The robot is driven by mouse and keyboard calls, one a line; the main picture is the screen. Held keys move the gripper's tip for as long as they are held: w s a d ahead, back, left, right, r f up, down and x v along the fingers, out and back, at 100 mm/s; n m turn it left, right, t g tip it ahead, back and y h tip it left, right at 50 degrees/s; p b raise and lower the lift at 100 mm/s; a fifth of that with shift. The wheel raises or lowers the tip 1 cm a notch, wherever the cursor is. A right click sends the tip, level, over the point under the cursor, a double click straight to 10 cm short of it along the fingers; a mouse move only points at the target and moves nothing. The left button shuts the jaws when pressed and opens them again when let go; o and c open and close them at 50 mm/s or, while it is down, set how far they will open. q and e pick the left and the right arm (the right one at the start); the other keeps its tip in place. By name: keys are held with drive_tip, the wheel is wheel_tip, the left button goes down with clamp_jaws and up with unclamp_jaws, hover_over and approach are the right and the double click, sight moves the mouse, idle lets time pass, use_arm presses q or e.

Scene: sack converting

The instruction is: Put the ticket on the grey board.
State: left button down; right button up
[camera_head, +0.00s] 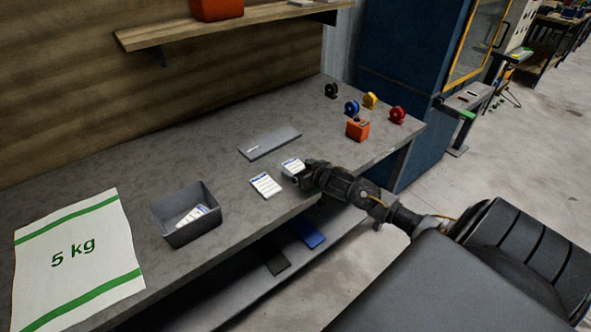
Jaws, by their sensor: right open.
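The grey board (280,146) lies flat on the table, with a small white mark near its left part. A white ticket with a blue band (265,185) lies on the table in front of the board. A second, similar ticket (293,166) is just right of it, right at my right gripper (298,174). That gripper is open, low over the table's front edge, and hides part of this second ticket. I cannot tell whether its fingers touch the ticket. My left gripper is not in view.
A grey bin (164,219) holding several tickets stands left. A white 5 kg sack (105,225) lies at far left. An orange block (357,130) and several coloured rolls (397,115) stand at the back right. A wooden shelf (215,31) hangs above.

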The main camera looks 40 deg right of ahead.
sight(300, 162)
drive_tip(key=c, duration=1.2)
drive_tip(key=shift+o, duration=0.2)
drive_tip(key=shift+r, duration=0.15)
drive_tip(key=shift+r, duration=0.2)
wheel_tip(300, 162, up, 2)
drive_tip(key=shift+r, duration=0.2)
drive_tip(key=s+a+r, duration=0.8)
drive_tip(key=a+r, duration=0.2)
drive_tip(key=a, duration=0.1)
drive_tip(key=shift+a, duration=0.25)
